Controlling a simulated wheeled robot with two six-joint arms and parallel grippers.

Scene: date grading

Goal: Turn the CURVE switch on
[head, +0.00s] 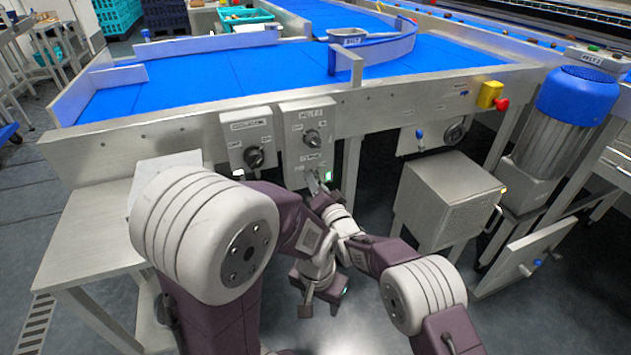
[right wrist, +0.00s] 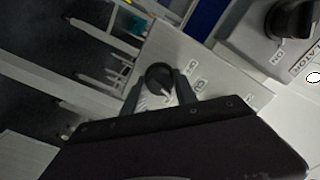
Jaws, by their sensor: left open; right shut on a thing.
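The CURVE switch is the lower knob on the grey two-knob box (head: 293,155); in the head view my gripper hides it. The right wrist view shows a dark round knob (right wrist: 160,76) with a pale pointer line between the fingers of my right gripper (right wrist: 160,92). My right gripper (head: 316,182) is shut on this knob.
The upper knob (head: 312,137) sits just above. Another switch box with a knob (head: 254,157) is close at the left, also in the right wrist view (right wrist: 290,20). The blue belt (head: 240,72) runs behind. A metal cabinet (head: 447,205) stands at the right.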

